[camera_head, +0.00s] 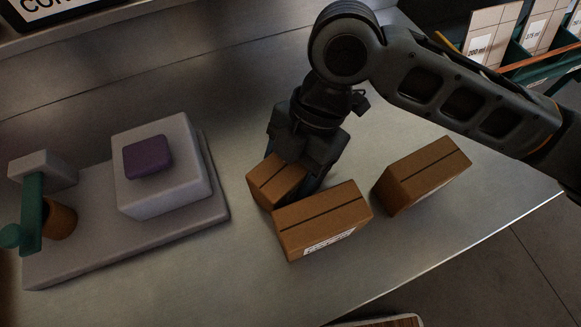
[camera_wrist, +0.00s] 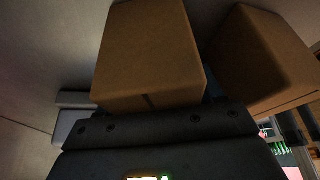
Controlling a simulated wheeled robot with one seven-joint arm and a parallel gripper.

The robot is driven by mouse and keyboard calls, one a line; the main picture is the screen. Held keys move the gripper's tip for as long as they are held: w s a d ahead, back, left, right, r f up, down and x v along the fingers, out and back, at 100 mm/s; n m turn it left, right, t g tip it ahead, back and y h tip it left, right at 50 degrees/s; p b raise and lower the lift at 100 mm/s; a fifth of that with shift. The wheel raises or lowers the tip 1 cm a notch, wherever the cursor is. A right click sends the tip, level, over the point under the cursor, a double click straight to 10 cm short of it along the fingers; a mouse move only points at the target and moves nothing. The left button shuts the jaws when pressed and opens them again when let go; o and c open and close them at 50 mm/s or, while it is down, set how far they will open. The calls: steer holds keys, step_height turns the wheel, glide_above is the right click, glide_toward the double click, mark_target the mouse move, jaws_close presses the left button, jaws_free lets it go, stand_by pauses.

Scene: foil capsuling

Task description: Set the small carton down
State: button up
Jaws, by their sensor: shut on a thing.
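The small carton (camera_head: 275,181) is brown with a dark seam on top. My gripper (camera_head: 296,172) points down at the middle of the bench and is shut on this carton. In the wrist view the small carton (camera_wrist: 149,48) fills the middle, just ahead of the gripper body. It sits low, close to the bench top; I cannot tell whether its underside touches the bench. Its right side and the fingertips are partly hidden by the gripper and a larger carton.
A larger brown carton (camera_head: 322,219) with a white label lies close in front, possibly touching; another carton (camera_head: 423,175) stands to the right. A grey machine (camera_head: 165,182) with a purple pad (camera_head: 148,157) is at left. The metal bench (camera_head: 270,290) is clear towards its front edge.

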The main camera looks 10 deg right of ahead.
steer(key=shift+r, duration=0.1)
steer(key=shift+r, duration=0.45)
steer(key=v, duration=0.3)
steer(key=shift+a+r, duration=0.2)
steer(key=shift+r, duration=0.3)
steer(key=w+d+r+b, duration=0.1)
steer(key=w+d+r, duration=0.5)
steer(key=w+d, duration=0.1)
steer(key=shift+d+r+b, duration=0.3)
steer(key=shift+d, duration=0.35)
steer(key=shift+d, duration=0.1)
